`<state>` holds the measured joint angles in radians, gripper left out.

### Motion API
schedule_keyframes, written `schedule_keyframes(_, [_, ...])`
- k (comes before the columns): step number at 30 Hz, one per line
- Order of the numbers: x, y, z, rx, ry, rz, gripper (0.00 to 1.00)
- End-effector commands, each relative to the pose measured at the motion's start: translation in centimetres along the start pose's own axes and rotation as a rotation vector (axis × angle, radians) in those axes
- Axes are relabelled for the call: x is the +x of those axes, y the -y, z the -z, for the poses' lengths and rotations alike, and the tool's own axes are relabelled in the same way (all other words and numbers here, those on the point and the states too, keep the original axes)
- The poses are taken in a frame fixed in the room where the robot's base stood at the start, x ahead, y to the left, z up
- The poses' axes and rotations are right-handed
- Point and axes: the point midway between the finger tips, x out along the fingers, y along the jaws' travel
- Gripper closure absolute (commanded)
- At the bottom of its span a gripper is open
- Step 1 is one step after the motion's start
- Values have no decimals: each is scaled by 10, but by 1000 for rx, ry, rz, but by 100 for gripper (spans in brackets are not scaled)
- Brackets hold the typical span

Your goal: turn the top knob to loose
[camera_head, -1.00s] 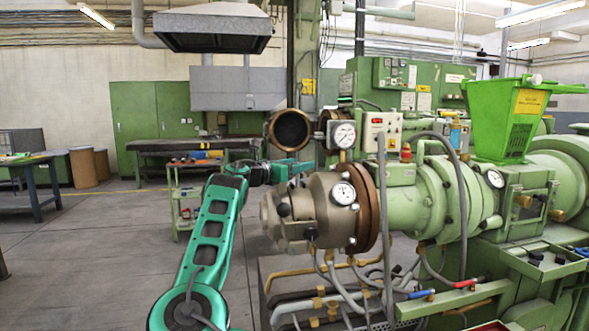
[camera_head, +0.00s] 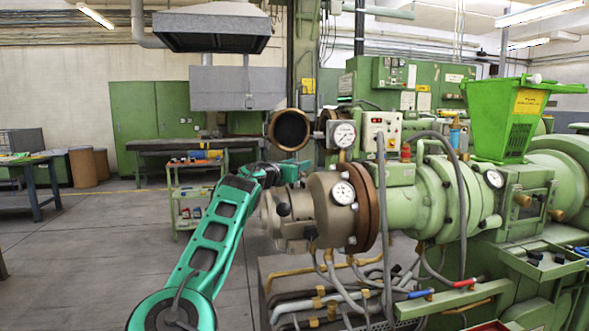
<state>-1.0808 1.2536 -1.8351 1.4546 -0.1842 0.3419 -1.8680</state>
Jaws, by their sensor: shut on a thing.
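The extruder's tan die head (camera_head: 330,199) is in the middle of the head view, with a brown flange behind it. My gripper (camera_head: 298,171) is at the upper left edge of the die head, shut on the top knob. The knob itself is mostly hidden by the gripper fingers, so its exact angle cannot be told. A dark side knob (camera_head: 283,209) sticks out lower on the front of the die head, apart from the gripper.
Two pressure gauges, one on the die head (camera_head: 343,193) and one above it (camera_head: 344,134), sit just right of my gripper. A round dark opening (camera_head: 289,129) is behind it. Hoses and pipes (camera_head: 345,285) run below. Open floor (camera_head: 80,260) lies to the left.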

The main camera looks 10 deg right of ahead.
Motion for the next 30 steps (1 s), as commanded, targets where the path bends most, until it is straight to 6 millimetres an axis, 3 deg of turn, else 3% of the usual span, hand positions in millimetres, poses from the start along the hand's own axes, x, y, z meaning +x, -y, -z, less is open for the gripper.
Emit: schedule_keyframes(30, [4,4,-3,6,4,-899,87])
